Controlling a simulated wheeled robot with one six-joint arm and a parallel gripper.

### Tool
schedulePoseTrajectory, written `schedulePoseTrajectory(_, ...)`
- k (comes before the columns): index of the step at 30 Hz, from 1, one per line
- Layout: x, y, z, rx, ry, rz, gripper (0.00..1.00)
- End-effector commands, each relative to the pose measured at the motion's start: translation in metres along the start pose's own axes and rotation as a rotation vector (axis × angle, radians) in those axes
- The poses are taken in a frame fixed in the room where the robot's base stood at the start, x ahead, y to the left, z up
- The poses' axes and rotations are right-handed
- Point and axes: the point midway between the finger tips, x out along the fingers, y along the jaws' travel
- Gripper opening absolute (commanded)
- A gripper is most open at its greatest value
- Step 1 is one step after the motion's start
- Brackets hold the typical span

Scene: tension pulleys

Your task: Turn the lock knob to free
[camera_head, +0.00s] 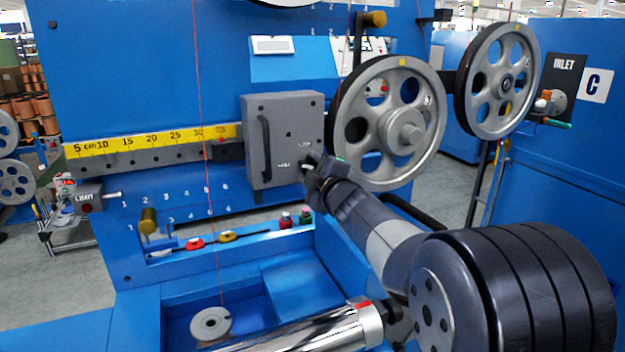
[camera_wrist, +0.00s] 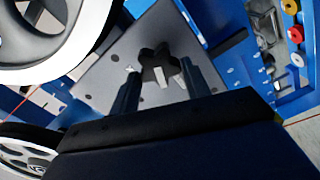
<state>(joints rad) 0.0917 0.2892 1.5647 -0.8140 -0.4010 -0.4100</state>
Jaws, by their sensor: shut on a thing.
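The lock knob (camera_wrist: 155,62) is a dark, lobed knob on the face of a grey box (camera_head: 262,110). In the wrist view my gripper (camera_wrist: 162,80) has its two fingers on either side of the knob, shut on it. In the head view my gripper (camera_head: 312,170) reaches the lower right of the grey box and hides the knob. Small white markings show on the box face near the knob, too small to read surely.
A large grey pulley wheel (camera_head: 390,122) stands close to the right of the box, near my arm. A second wheel (camera_head: 498,80) is further right. A yellow scale (camera_head: 150,138) runs left of the box. A thin red line hangs at the left. A black handle (camera_head: 265,148) is on the box.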

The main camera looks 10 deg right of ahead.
Motion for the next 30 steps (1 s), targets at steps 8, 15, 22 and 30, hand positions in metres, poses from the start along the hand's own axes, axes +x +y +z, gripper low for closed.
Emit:
schedulePoseTrajectory(8, 0.0001, -0.0032, 0.0008, -0.22, 0.001, 0.002, 0.22)
schedulePoseTrajectory(15, 0.0, -0.003, 0.0006, -0.342, 0.001, 0.001, 0.22)
schedulePoseTrajectory(22, 0.0001, -0.0024, 0.0004, -0.394, 0.001, 0.001, 0.22)
schedulePoseTrajectory(30, 0.0001, -0.0021, 0.0004, -0.406, 0.001, 0.001, 0.22)
